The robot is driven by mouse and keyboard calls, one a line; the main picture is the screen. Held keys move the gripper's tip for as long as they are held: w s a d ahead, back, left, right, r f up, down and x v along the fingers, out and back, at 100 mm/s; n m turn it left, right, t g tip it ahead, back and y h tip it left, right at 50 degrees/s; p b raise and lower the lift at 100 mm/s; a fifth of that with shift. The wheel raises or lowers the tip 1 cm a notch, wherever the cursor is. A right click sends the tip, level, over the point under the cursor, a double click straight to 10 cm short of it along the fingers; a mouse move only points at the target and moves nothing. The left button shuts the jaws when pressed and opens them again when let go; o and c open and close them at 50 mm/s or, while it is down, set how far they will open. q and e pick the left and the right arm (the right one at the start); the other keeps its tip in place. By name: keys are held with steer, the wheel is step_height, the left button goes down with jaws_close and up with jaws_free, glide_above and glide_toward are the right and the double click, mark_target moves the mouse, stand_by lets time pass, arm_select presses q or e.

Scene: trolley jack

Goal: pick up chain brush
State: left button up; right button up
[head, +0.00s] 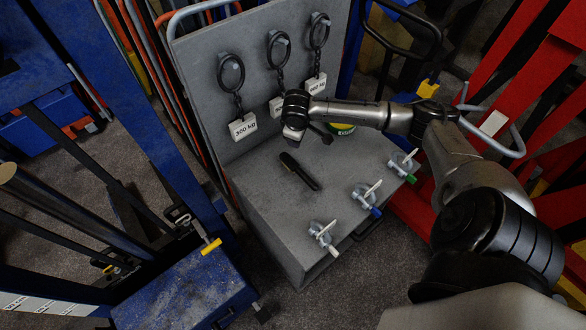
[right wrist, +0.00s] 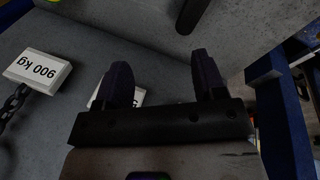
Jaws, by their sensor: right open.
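The chain brush, a slim black brush (head: 299,171), lies on the grey top of the bench (head: 262,205), slanting from upper left to lower right. A dark long piece at the top edge of the right wrist view, probably the brush (right wrist: 192,14), is cut off by the frame. My right gripper (head: 293,138) is above the bench, up and slightly left of the brush in the head view, and apart from it. Its two dark fingers stand apart with nothing between them in the right wrist view (right wrist: 163,80). My left gripper is in neither view.
Three shackles (head: 323,236) line the bench's right edge. Weight tags (head: 243,126) hang on chains from the upright back panel (head: 205,75). A green and yellow tin (head: 342,129) is partly hidden behind my right arm. The bench top around the brush is clear.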

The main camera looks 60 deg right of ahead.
step_height(320, 180, down, 2)
steer(key=s+a+f+m+g+y, duration=0.1)
steer(key=a+m+y, duration=0.1)
steer(key=m+y, duration=0.15)
steer(key=m, duration=0.2)
glide_above(296, 166)
steer(key=shift+h, duration=0.25)
steer(key=f, duration=0.7)
steer(key=shift+s+f+b, duration=0.3)
steer(key=shift+f+b, duration=0.05)
steer(key=shift+f, duration=0.05)
steer(key=shift+w+a+f, duration=0.1)
steer(key=shift+w+f, duration=0.1)
steer(key=shift+f, duration=0.95)
steer(key=shift+w+a+f, duration=0.1)
steer(key=shift+w+f, duration=0.05)
steer(key=shift+f, duration=1.45)
